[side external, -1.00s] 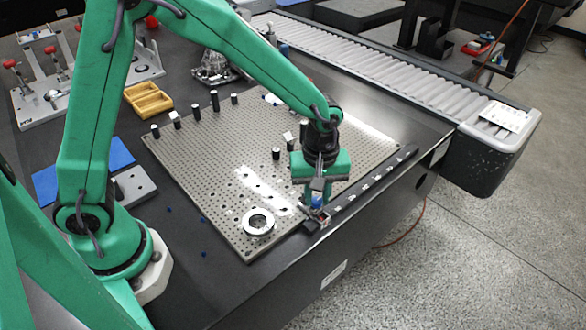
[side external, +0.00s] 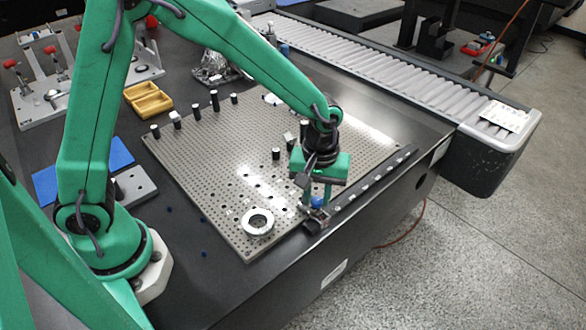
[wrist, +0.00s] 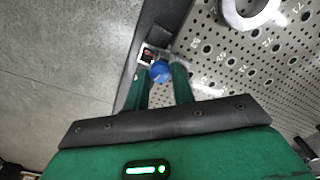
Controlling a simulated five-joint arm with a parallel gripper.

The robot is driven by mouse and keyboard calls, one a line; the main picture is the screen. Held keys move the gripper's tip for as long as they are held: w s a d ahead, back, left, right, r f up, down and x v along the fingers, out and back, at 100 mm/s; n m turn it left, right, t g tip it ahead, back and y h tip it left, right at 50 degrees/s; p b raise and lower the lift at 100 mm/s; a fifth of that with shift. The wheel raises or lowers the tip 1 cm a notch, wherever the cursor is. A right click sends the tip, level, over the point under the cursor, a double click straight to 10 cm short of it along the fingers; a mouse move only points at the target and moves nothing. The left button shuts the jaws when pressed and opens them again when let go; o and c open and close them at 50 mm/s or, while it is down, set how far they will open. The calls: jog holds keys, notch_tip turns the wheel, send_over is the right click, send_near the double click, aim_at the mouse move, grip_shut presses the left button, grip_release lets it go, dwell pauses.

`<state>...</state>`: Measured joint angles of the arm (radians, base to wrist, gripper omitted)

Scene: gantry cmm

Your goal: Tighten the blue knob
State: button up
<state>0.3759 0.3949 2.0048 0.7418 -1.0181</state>
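The blue knob (side external: 317,202) is small and sits on a fixture at the front right edge of the perforated plate (side external: 215,175). My gripper (side external: 316,200) points down over it, with one finger on each side. In the wrist view the knob (wrist: 160,71) fills the gap between the two green fingertips (wrist: 161,72), so my gripper looks shut on it. The knob's underside and the exact contact are hidden. A small part with white and orange (wrist: 147,55) lies beside the knob.
A metal ring (side external: 257,222) lies on the plate to the left of my gripper. Several dark pins (side external: 214,100) stand along the plate's far side. A dark rail (side external: 365,190) runs along the right edge, close to the table edge. A roller conveyor (side external: 390,75) lies beyond.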

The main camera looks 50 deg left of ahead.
aim_at(317, 199)
jog(key=o, duration=0.4)
jog(key=shift+c, duration=0.2)
jog(key=shift+r, duration=3.9)
